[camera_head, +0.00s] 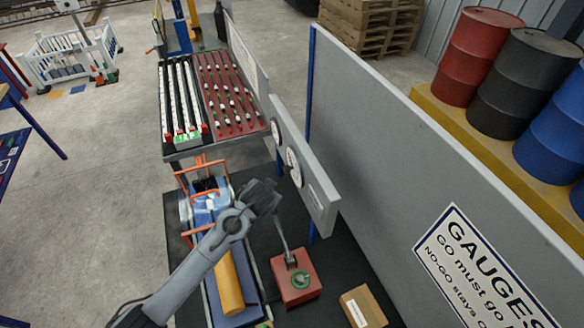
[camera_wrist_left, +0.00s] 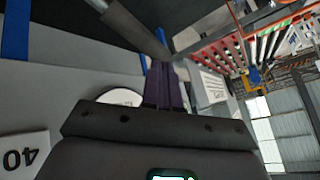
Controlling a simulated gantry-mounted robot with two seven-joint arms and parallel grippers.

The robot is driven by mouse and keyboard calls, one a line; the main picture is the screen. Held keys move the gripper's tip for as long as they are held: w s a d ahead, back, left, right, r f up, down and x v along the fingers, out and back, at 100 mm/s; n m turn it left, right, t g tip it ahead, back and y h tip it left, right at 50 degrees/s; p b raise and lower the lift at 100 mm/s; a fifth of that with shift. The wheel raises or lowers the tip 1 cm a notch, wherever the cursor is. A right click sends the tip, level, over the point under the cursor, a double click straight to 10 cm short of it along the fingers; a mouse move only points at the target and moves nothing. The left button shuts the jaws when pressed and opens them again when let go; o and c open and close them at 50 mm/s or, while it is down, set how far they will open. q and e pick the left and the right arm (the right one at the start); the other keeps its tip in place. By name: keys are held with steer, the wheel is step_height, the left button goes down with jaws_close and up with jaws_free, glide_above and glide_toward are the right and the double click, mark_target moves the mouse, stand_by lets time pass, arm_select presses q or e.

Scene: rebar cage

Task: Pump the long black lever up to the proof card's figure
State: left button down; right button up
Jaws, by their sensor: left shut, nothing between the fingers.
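In the left wrist view a dark grey bar (camera_wrist_left: 135,28), perhaps this lever, crosses by the fingertips. My left gripper (camera_wrist_left: 163,75) is shut and empty there; whether it touches the bar I cannot tell. A white card (camera_wrist_left: 22,155) reads 40, upside down. My right gripper is not in view.
A grey board with round dials (camera_head: 294,166) stands close beside my left gripper, before a tall grey partition (camera_head: 400,160). A blue cart with a yellow cylinder (camera_head: 229,285) lies left of the pump. A cardboard box (camera_head: 363,308) sits to its right.

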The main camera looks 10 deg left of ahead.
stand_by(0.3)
arm_select(q)
steer(key=shift+w+a+f, duration=0.15)
steer(key=shift+w+f, duration=0.1)
steer(key=shift+f, duration=0.5)
steer(key=shift+w+a+f+b, duration=0.2)
steer(key=shift+f+b, duration=0.15)
steer(key=shift+f, duration=0.35)
steer(key=shift+w+f, duration=0.2)
steer(key=shift+f, duration=0.3)
steer(key=shift+a+f+b, duration=0.1)
steer(key=shift+b, duration=0.2)
